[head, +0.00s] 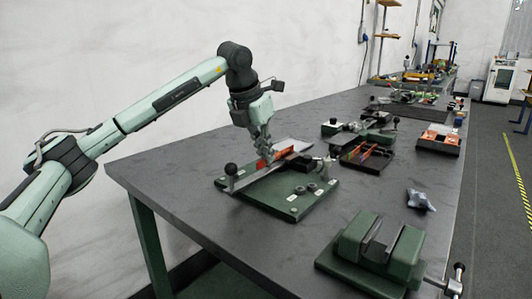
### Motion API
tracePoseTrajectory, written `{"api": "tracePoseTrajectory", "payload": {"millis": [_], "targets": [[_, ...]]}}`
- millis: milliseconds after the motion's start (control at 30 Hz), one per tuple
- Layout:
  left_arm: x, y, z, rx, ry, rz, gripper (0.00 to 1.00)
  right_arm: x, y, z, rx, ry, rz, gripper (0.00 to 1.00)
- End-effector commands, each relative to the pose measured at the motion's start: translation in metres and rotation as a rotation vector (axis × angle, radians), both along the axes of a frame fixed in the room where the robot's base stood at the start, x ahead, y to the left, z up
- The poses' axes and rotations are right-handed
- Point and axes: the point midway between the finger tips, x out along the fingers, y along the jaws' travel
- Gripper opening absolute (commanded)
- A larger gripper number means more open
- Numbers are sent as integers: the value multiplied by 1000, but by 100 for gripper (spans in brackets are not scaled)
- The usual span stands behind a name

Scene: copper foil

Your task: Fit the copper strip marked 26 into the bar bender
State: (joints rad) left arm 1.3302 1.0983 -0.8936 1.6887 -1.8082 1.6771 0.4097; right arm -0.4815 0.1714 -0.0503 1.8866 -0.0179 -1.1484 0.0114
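My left gripper (266,157) points down over a green base plate (264,203) that carries a flat metal plate, black knobs and a lever; this looks like the bar bender. An orange-red strip (284,154) lies at the fingertips, along the top of this device. No number can be read on it, so I cannot tell whether it is the strip marked 26. The fingers overlap the strip in the picture, and whether they are closed on it is too small to tell. My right gripper is not in view.
A green vise (362,262) stands at the near right table edge, with a grey packet (420,200) behind it. A tray with orange strips (368,154) and an orange-filled box (438,139) stand farther back. The table's left front is clear.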

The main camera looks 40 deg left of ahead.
Motion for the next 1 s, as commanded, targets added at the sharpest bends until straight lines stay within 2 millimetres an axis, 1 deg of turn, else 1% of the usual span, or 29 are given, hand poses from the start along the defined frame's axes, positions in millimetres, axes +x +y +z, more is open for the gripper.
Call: {"api": "tracePoseTrajectory", "payload": {"millis": [633, 1000], "targets": [[0, 0, -7, 0, 0, 0, 0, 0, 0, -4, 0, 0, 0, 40], [0, 0, -4, 0, 4, 0, 0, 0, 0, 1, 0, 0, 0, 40]]}}
